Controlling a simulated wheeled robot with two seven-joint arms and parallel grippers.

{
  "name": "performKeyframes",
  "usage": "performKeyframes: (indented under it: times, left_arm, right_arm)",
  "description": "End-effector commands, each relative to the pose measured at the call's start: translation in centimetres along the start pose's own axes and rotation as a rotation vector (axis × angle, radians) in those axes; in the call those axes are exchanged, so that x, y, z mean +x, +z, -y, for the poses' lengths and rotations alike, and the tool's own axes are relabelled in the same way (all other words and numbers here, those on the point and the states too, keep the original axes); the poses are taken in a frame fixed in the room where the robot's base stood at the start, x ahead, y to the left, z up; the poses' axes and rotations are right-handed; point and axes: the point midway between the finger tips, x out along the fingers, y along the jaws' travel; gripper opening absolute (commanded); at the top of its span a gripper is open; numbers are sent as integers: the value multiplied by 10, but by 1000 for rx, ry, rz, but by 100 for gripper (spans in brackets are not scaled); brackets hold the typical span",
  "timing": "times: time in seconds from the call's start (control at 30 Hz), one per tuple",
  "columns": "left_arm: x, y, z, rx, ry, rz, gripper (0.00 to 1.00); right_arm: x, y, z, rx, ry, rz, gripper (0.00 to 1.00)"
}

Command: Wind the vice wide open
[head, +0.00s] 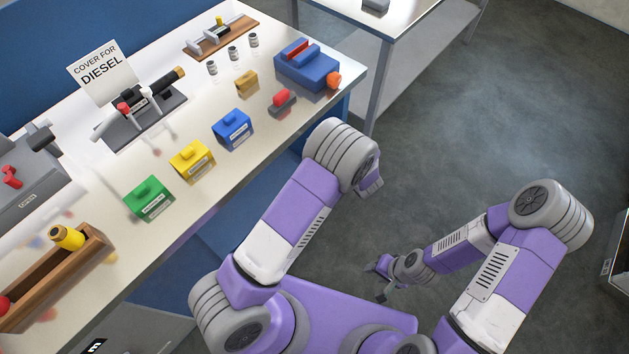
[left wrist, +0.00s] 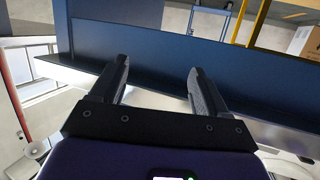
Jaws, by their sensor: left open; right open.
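The vice appears to be the blue block (head: 306,69) at the right end of the white workbench, in the head view. It has raised blue jaws, a red piece between them and an orange knob (head: 333,80) at its front right. How far its jaws stand apart is hard to tell. My left gripper is hidden behind my arm in the head view. In the left wrist view my left gripper (left wrist: 160,75) is open and empty, facing a dark blue panel. My right gripper (head: 379,283) is open and empty, low over the floor, away from the bench.
On the workbench (head: 190,215) stand green (head: 149,199), yellow (head: 191,161) and blue (head: 234,129) boxes, a red-topped item (head: 283,101) and a "COVER FOR DIESEL" sign (head: 101,72). A wooden tray (head: 60,275) is at the near left. Open floor (head: 510,120) lies to the right.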

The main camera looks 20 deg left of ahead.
Motion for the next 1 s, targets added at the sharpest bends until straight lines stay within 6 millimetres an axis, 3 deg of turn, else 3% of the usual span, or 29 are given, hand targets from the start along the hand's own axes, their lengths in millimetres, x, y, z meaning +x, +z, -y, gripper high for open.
performKeyframes:
  times: [0.3, 0.6, 0.8, 1.0]
  left_arm:
    - [15, 59, 20, 78, 141, 220, 75]
    - [6, 111, 41, 132, 258, 436, 75]
    - [-3, 130, 50, 149, 305, 528, 75]
    - [-7, 137, 53, 157, 321, 560, 75]
  right_arm:
    - [0, 0, 0, 0, 0, 0, 43]
    - [0, 0, 0, 0, 0, 1, 43]
    - [0, 0, 0, 0, 0, 1, 43]
    - [0, 0, 0, 0, 0, 1, 43]
